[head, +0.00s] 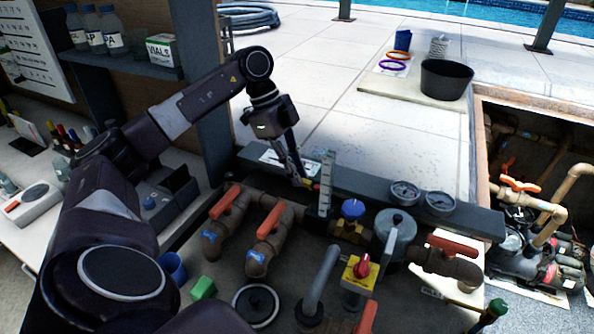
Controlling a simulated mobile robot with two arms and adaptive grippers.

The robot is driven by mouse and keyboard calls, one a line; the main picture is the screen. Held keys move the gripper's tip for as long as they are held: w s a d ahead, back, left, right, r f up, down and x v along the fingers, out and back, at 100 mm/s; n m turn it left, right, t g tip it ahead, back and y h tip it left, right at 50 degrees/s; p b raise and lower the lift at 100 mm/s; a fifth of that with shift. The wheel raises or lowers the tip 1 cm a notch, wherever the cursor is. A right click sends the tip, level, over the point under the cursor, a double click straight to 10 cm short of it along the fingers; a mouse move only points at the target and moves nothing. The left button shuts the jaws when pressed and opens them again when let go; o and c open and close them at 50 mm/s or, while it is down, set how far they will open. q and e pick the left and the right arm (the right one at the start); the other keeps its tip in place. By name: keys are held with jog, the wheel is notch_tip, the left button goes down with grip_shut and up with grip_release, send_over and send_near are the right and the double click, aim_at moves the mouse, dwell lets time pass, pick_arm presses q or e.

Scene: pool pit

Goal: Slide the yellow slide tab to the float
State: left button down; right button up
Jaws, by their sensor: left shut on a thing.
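A clear upright flow gauge (326,178) with a scale stands on the dark pipe bench in the middle of the head view. My right gripper is not in view.
A blue-knobbed valve (352,210) and two round dials (421,197) stand right of the gauge. Orange-handled valves (229,200) are in front and left. A yellow box with a red knob (360,268) is nearer.

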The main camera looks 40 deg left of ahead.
pick_arm(q)
jog(key=shift+r, duration=0.1)
jog(key=c, duration=2)
grip_release()
jog(key=shift+o, duration=0.2)
jog(key=v, duration=1.2)
